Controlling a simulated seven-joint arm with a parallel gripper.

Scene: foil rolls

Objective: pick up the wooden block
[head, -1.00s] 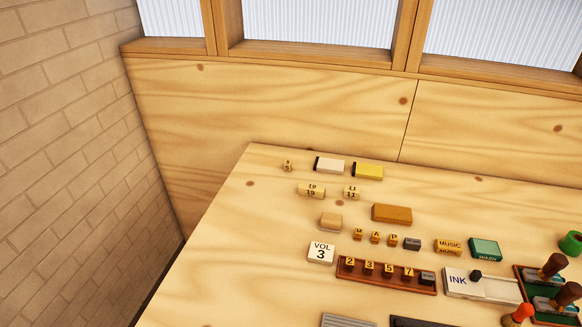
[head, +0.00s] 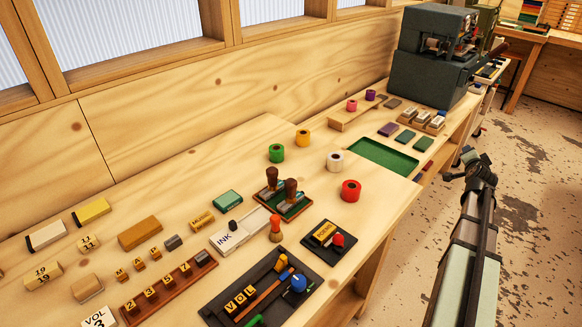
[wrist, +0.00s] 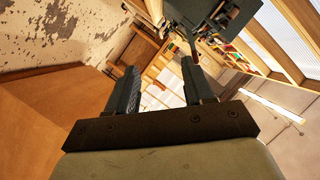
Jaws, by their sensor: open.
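Two plain blocks lie on the workbench in the head view. One is a larger orange-brown block (head: 140,233); the other is a smaller pale wooden block (head: 87,287) with a rounded look, nearer the lower left. I cannot tell which of them is the wooden block meant. My gripper (head: 470,160) is at the right, off the bench's right edge and far from both blocks. In the wrist view my gripper (wrist: 160,80) has its two fingers apart with nothing between them. Neither block shows in the wrist view.
Between gripper and blocks stand colored tape rolls, including a red one (head: 350,190), two stamps on a green tray (head: 282,205) and a black composing tray (head: 265,290). A dark press (head: 432,60) stands at the back right. A strip of bench near the wall is bare.

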